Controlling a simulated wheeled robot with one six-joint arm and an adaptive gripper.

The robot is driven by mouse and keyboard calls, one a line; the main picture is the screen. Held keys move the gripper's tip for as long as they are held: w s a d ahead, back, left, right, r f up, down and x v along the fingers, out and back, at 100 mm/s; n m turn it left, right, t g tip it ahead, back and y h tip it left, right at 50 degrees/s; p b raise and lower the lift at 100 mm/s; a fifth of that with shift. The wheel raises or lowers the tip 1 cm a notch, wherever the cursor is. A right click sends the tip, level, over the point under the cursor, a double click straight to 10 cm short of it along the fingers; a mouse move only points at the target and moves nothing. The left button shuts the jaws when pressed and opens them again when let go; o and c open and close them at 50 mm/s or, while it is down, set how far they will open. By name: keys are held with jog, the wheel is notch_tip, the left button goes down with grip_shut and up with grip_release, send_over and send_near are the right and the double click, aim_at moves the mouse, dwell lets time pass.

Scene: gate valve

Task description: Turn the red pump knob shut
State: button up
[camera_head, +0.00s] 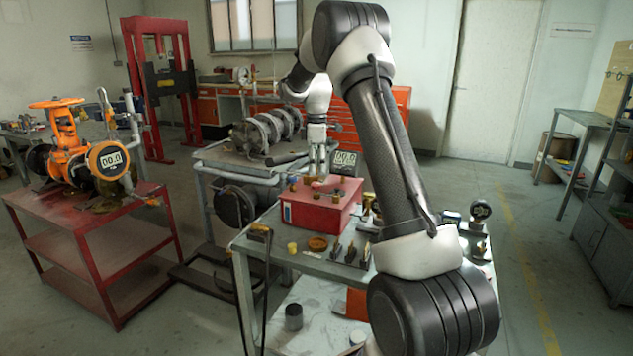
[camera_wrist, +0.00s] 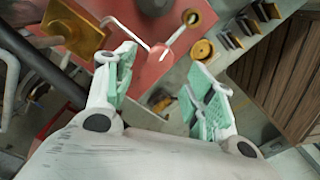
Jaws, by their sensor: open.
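A small rounded red knob (camera_wrist: 158,52) sits on a thin white bent rod over the box there. My gripper (camera_head: 318,172) points down over the box's top; its fingers, with green pads, show open in the wrist view (camera_wrist: 163,70). The knob appears near and between the fingertips, with nothing gripped. Contact cannot be told. In the head view the knob is too small to make out surely.
A red cart (camera_head: 95,238) with an orange valve (camera_head: 68,135) stands left. A grey bench with a flanged pipe (camera_head: 265,130) stands behind.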

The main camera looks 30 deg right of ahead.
aim_at(317, 183)
notch_tip(317, 183, down, 6)
jog(key=shift+r, duration=0.2)
jog(key=c, duration=1)
